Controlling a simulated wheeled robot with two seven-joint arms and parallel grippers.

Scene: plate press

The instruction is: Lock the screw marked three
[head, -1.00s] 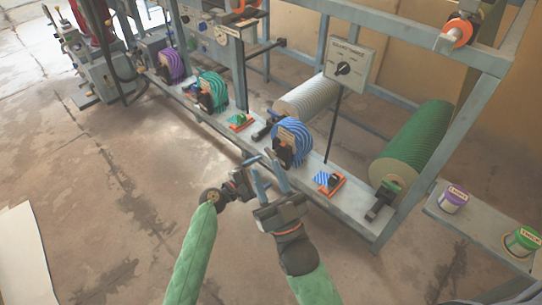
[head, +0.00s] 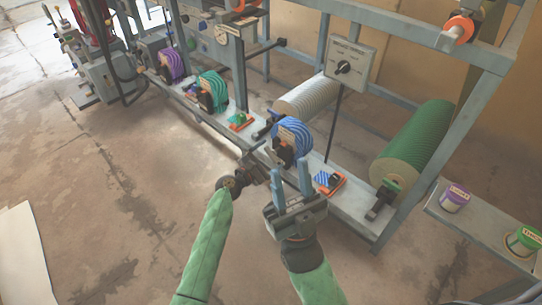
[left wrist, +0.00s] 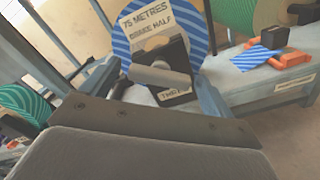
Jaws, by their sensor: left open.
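A blue-striped reel (head: 290,138) sits on the low grey bench. In the left wrist view the same reel (left wrist: 190,22) carries a label reading "75 metres" and "brake half". A dark block (left wrist: 170,52) stands before it, with a partly hidden label starting with T. A grey cylindrical screw (left wrist: 160,77) sticks out of the block toward my left gripper. My left gripper (left wrist: 152,88) is open, its fingers on either side of the screw, apparently without contact. My right gripper (head: 291,180) is open and empty, in front of the bench.
An orange holder with a blue-striped tag (head: 329,182) lies right of the reel. A teal reel (head: 212,92) and a purple reel (head: 172,66) sit further left. A green roller (head: 418,140) and frame posts stand at right. The floor in front is clear.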

